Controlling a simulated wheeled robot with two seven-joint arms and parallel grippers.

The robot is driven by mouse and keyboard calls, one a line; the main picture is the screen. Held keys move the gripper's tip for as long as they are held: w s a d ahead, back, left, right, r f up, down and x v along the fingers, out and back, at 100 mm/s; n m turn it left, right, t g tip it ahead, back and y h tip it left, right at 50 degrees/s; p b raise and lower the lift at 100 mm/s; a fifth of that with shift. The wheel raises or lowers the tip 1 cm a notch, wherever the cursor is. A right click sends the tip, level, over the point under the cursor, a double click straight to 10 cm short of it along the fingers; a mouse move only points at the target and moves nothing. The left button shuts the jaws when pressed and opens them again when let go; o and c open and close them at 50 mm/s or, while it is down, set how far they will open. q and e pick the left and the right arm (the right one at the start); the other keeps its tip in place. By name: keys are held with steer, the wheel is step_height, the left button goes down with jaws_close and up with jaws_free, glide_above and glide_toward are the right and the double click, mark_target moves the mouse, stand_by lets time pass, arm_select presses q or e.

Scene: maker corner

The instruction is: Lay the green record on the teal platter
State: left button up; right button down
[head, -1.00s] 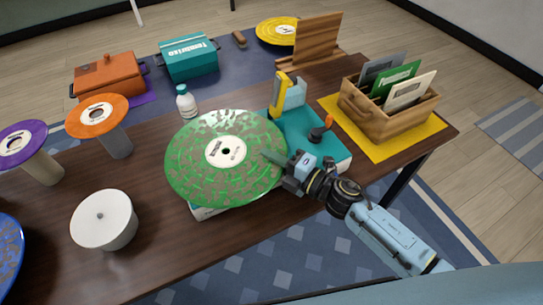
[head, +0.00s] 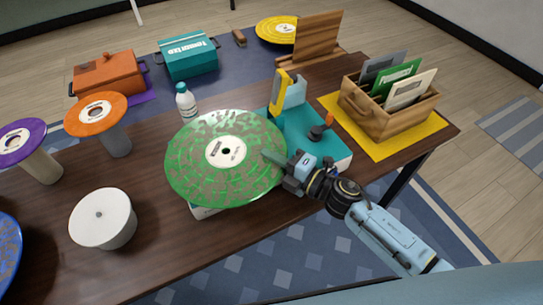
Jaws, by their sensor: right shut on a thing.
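The green record (head: 205,178) is speckled, with a white label and a dark centre hole. It lies roughly level over the left part of a teal turntable (head: 300,125). My right gripper (head: 281,162) is shut on the record's right edge. The teal platter is not visible; the record covers that part of the turntable. I cannot tell whether the record touches what is under it. A yellow and light-blue part (head: 286,92) stands at the turntable's back, and a dark knob with an orange top (head: 320,132) is on its right. My left gripper is not in view.
A white round stand (head: 103,218) is at the front left. Purple (head: 40,138), orange (head: 78,117) and blue (head: 8,255) records sit further left. A white bottle (head: 186,102) stands behind the green record. A wooden record crate (head: 385,118) is on a yellow mat (head: 436,126) at right.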

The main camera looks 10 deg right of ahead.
steer(key=shift+f+b, duration=0.35)
steer(key=shift+f, duration=0.1)
steer(key=c, duration=1.9)
jaws_free()
steer(key=shift+p+v, duration=0.35)
steer(key=shift+v, duration=5.15)
